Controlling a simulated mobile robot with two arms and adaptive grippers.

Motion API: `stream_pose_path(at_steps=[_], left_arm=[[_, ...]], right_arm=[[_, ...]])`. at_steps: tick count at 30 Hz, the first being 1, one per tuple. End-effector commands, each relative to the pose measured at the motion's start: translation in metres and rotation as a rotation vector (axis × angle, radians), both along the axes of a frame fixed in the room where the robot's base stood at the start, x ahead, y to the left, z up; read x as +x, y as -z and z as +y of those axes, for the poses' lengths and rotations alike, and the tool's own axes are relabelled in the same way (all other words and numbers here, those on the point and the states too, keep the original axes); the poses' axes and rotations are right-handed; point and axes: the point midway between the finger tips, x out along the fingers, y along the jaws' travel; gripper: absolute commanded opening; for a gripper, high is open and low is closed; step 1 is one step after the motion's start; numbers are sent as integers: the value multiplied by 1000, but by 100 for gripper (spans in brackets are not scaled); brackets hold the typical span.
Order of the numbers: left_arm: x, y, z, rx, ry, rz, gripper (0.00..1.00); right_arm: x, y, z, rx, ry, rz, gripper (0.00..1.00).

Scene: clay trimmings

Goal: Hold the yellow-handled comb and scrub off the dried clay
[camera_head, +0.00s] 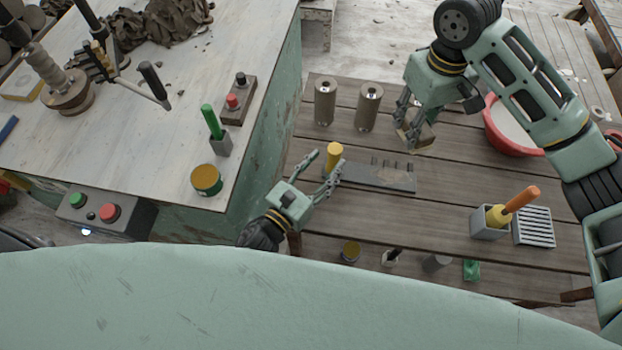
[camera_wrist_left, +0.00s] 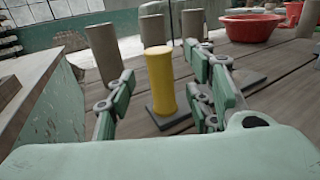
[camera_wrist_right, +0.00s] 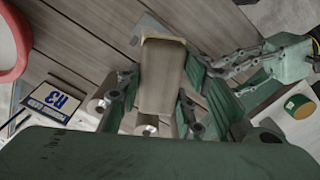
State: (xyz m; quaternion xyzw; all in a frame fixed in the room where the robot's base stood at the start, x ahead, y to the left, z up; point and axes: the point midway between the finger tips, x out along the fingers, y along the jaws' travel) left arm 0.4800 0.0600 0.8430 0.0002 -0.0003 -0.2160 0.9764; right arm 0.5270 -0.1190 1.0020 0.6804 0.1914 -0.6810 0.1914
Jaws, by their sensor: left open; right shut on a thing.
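The comb lies on the plank table; its yellow handle (camera_head: 334,155) stands upright at the left end of a flat grey plate (camera_head: 385,179) with dark teeth along its far edge. My left gripper (camera_head: 326,164) is open, its fingers on either side of the handle. The left wrist view shows the yellow handle (camera_wrist_left: 160,82) between the open fingers, with gaps on both sides. My right gripper (camera_head: 410,126) is shut on a tan-brown block (camera_wrist_right: 163,76), held in the air beyond the plate. I cannot make out dried clay on the comb.
Two brown cylinders (camera_head: 325,103) stand behind the comb. A red basin (camera_head: 497,133) stands at the right, past my right arm. A grey holder (camera_head: 488,223) with an orange-handled tool (camera_head: 522,199) stands front right. The higher workbench (camera_head: 130,140) is close on the left.

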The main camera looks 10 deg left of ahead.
Motion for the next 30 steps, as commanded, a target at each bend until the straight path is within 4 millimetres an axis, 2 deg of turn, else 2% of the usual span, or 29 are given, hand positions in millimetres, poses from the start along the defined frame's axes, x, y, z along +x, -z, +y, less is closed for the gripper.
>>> stream_pose_path(at_steps=[3,9,21,30], left_arm=[[20,-1,-9,-1,-1,0,48],[41,0,-19,0,0,0,48],[47,0,-22,0,0,1,48],[47,0,-22,0,0,1,22]], right_arm=[[0,0,0,0,0,0,13],[0,0,0,0,0,0,13],[0,0,0,0,0,0,13],[0,0,0,0,0,0,13]])
